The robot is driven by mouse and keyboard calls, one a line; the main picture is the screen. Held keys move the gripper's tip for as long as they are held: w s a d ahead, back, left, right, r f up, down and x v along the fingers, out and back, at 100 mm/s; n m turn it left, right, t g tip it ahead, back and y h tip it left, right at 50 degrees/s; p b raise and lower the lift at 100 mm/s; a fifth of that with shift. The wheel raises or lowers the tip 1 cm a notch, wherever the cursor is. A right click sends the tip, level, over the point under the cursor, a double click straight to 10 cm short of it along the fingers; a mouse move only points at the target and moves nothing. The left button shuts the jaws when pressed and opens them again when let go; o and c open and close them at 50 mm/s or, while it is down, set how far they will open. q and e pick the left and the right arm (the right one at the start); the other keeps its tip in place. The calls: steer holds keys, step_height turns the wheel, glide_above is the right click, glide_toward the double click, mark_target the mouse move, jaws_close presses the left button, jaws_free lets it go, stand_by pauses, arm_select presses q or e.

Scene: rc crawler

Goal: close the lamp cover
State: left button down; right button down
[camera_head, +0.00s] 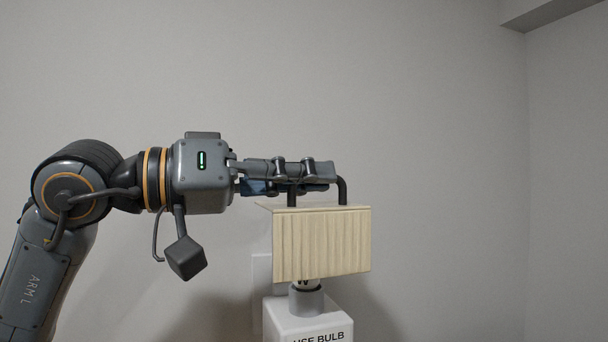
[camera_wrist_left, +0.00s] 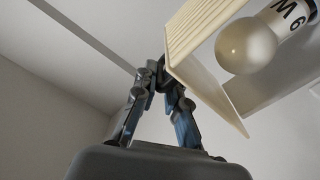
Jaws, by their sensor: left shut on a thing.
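The lamp cover (camera_head: 322,245) is a cream, ribbed shade with a dark bar handle (camera_head: 342,190) on its top. It stands over a white lamp base (camera_head: 305,320). My left gripper (camera_head: 318,172) comes in level from the left and is shut on the handle, just above the cover's top. In the left wrist view, the gripper fingers (camera_wrist_left: 164,78) meet at the edge of the cover (camera_wrist_left: 205,30). A round, pale bulb (camera_wrist_left: 246,46) with a lettered neck shows beside the cover's panels there. In the head view the cover hides the bulb's globe. My right gripper is out of view.
A pale wall plate (camera_head: 261,268) is partly hidden behind the lamp. A plain grey wall stands behind, with a corner at the right. The space right of the lamp is clear.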

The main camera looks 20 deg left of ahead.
arm_select(q)
steer(key=shift+d+f, duration=0.2)
steer(key=shift+f, duration=0.25)
steer(key=c, duration=1.4)
jaws_free()
steer(key=shift+s, duration=0.15)
steer(key=shift+c, duration=0.2)
steer(key=shift+r, duration=0.15)
step_height(320, 180, up, 10)
